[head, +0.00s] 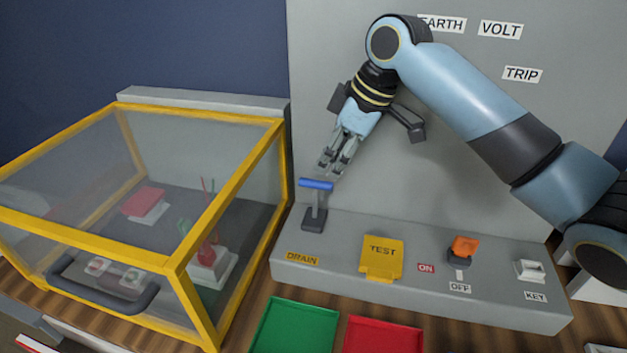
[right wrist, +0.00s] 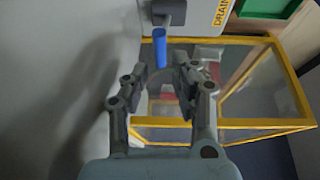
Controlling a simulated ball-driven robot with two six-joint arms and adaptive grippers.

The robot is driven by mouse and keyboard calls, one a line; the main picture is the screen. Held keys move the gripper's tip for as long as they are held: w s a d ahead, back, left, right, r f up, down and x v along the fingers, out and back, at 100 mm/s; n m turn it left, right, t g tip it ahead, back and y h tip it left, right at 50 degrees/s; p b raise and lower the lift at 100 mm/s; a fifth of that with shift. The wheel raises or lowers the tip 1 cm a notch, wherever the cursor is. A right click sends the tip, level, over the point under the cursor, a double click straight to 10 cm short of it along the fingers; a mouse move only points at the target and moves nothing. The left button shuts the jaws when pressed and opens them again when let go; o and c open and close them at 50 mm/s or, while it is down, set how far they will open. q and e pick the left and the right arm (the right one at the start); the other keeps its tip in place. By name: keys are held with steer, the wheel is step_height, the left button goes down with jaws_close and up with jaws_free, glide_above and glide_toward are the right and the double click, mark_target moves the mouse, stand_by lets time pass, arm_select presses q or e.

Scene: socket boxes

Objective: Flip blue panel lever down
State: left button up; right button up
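The blue panel lever (head: 316,184) is a blue crossbar on a dark grey stem, standing up at the left end of the grey panel, above the DRAIN label. My right gripper (head: 329,172) is just above and behind the lever in the head view, pointing down toward it. In the right wrist view the blue bar (right wrist: 160,48) lies just beyond the fingertips, in line with the gap between them. The right gripper (right wrist: 160,72) is open, with nothing between its fingers. My left gripper is not in view.
A yellow-framed clear box (head: 185,262) stands close left of the lever. On the panel to the right are a yellow TEST flap (head: 382,260), an orange switch (head: 463,248) and a white key switch (head: 530,269). Green (head: 294,328) and red (head: 383,336) trays lie in front.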

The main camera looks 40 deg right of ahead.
mark_target(318, 181)
steer(key=x, duration=0.7)
steer(key=shift+w+a+f, duration=0.1)
steer(key=shift+w+f, duration=0.05)
steer(key=shift+f, duration=0.25)
steer(key=shift+r, duration=0.1)
jaws_close()
